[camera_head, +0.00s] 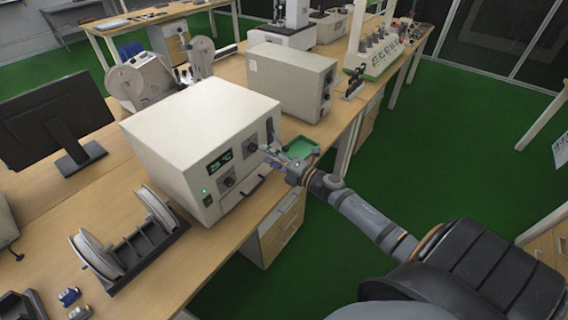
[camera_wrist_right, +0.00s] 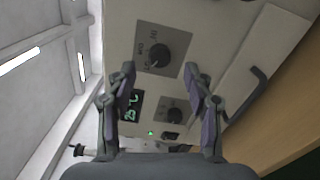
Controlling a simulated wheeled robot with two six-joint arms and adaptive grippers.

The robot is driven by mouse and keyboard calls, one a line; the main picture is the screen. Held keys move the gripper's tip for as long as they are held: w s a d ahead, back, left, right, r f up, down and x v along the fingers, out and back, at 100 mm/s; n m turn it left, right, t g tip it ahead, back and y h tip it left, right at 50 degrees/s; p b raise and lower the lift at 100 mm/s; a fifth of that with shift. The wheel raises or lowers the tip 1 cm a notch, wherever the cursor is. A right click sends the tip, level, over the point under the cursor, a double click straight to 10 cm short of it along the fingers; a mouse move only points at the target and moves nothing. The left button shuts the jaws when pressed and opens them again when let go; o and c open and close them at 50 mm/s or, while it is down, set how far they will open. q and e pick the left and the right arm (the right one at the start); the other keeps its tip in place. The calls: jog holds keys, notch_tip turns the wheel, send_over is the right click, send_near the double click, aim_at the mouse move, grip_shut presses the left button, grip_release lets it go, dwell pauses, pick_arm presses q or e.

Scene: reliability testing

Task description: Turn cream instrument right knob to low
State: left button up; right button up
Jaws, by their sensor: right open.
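The cream instrument (camera_head: 190,120) is a boxy unit on the bench with a lit green display (camera_head: 220,162) on its front. Its right knob (camera_head: 251,146) is a dark round dial; it also shows in the right wrist view (camera_wrist_right: 151,58) on a grey plate with small labels. I cannot read its setting surely. The left knob (camera_head: 228,181) sits lower and nearer; the wrist view shows it too (camera_wrist_right: 174,115). My right gripper (camera_head: 267,152) is open in front of the right knob. In the wrist view its fingers (camera_wrist_right: 160,76) are spread, with the knob between and slightly beyond their tips. Contact is not visible.
A dark handle (camera_head: 247,190) juts from the instrument's lower front. A small green tray (camera_head: 301,147) lies behind the gripper. A spool rack (camera_head: 125,240) stands front left, a monitor (camera_head: 60,125) far left, and another cream box (camera_head: 290,80) behind. Green floor is open to the right.

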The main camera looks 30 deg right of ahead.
jog(key=v, duration=0.7)
jog(key=shift+s, duration=0.4)
jog(key=shift+d, duration=0.15)
jog(key=s+d+f+m+g+h, duration=0.25)
jog(key=d+f+m+h, duration=0.4)
jog(key=f, duration=0.85)
jog(key=s+d+f+m+g+h, duration=0.1)
jog(key=s+d+f+m+g, duration=0.2)
jog(key=s+f, duration=0.45)
jog(key=s+d+f+m+g+h, duration=0.15)
jog(key=s+f+m, duration=0.35)
jog(key=f, duration=0.6)
jog(key=s+a+f+m+g, duration=0.3)
jog(key=s+a+f, duration=0.2)
jog(key=s, duration=0.3)
jog(key=s+a+f+m+g+y, duration=0.1)
jog(key=s+a+f+m+g, duration=0.2)
jog(key=s+a+f, duration=0.2)
jog(key=s+a+f+m+g+y, duration=0.1)
jog(key=s+a+f+m+g, duration=0.1)
jog(key=s+a+f, duration=0.3)
jog(key=s+f+m, duration=0.1)
jog(key=s+f, duration=0.2)
jog(key=s, duration=0.4)
jog(key=shift+s+a+f+m+g, duration=0.2)
jog(key=shift+a+f+m+g, duration=0.15)
jog(key=shift+a+f+g, duration=0.05)
